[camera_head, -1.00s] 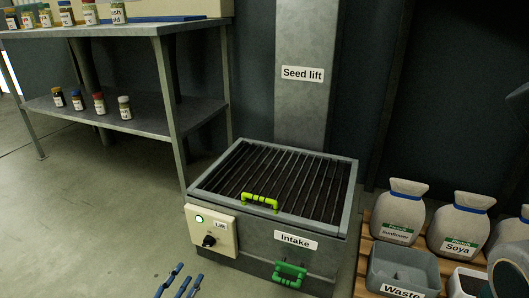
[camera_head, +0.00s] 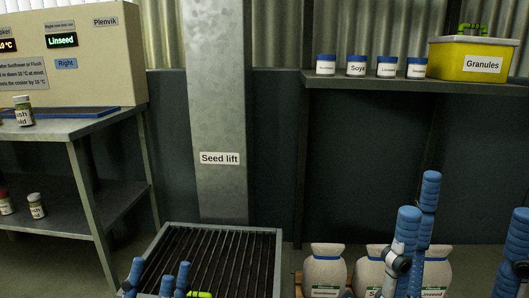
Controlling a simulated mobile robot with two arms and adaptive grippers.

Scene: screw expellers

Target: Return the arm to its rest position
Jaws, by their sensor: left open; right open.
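My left gripper (camera_head: 160,276) shows at the bottom left of the head view, its blue fingers spread and empty. It appears in front of the left part of the slatted intake grate (camera_head: 222,262). My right gripper (camera_head: 418,212) stands at the lower right with blue fingers pointing up, spread and empty. It overlaps the sacks behind it in the picture. Another blue-and-grey part of mine shows at the right edge. Most of both arms lies outside the view. A bit of the lime green grate handle (camera_head: 199,294) shows at the bottom edge.
The grey Seed lift column (camera_head: 216,110) rises behind the grate. Sacks (camera_head: 325,268) stand at the lower right. A shelf (camera_head: 375,82) holds small jars and a yellow Granules bin (camera_head: 471,60). A metal table (camera_head: 55,129) with a beige control box (camera_head: 122,60) stands at left.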

